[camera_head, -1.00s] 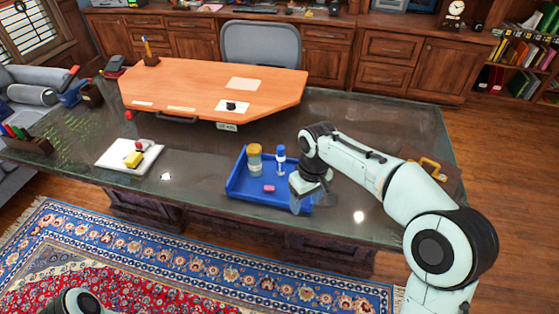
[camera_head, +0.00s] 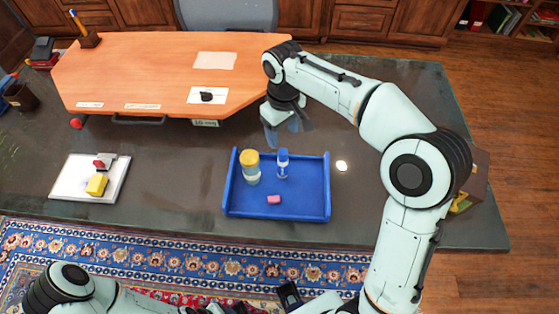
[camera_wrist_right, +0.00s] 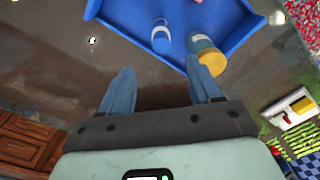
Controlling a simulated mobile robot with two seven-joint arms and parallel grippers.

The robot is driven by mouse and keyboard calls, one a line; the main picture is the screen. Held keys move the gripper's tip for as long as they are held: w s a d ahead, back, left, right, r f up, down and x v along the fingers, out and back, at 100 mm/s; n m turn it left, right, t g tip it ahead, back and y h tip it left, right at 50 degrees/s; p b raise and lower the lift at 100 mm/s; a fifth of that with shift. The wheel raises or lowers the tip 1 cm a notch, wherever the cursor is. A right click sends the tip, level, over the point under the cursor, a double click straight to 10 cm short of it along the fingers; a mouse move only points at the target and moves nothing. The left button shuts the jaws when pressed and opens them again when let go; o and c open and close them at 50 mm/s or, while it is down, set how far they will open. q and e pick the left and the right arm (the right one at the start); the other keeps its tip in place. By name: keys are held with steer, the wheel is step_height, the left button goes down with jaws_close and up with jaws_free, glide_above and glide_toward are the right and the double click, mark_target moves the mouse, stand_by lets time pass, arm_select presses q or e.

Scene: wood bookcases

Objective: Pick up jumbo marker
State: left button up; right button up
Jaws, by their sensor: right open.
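A blue and white upright cylinder (camera_head: 283,163), which looks like the jumbo marker, stands in a blue tray (camera_head: 312,213) on the dark desk. It also shows in the right wrist view (camera_wrist_right: 161,38), ahead of the fingers. A jar with a yellow lid (camera_head: 250,167) stands just left of it, and a pink eraser (camera_head: 274,199) lies in front. My right gripper (camera_head: 282,134) is open and empty, above and behind the tray's back edge, apart from the cylinder. In the wrist view its blue fingers (camera_wrist_right: 162,72) are spread. My left gripper (camera_head: 290,296) shows only partly at the bottom edge.
An orange desktop board (camera_head: 150,70) lies behind the tray. A white board (camera_head: 75,185) with a yellow block (camera_head: 97,185) sits at the left. A brown box (camera_head: 478,180) is at the right end.

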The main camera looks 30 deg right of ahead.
mark_target(283, 152)
steer(key=f, duration=0.3)
steer(key=f+b, duration=0.1)
steer(key=f, duration=0.6)
steer(key=shift+s+f, duration=0.25)
jaws_close()
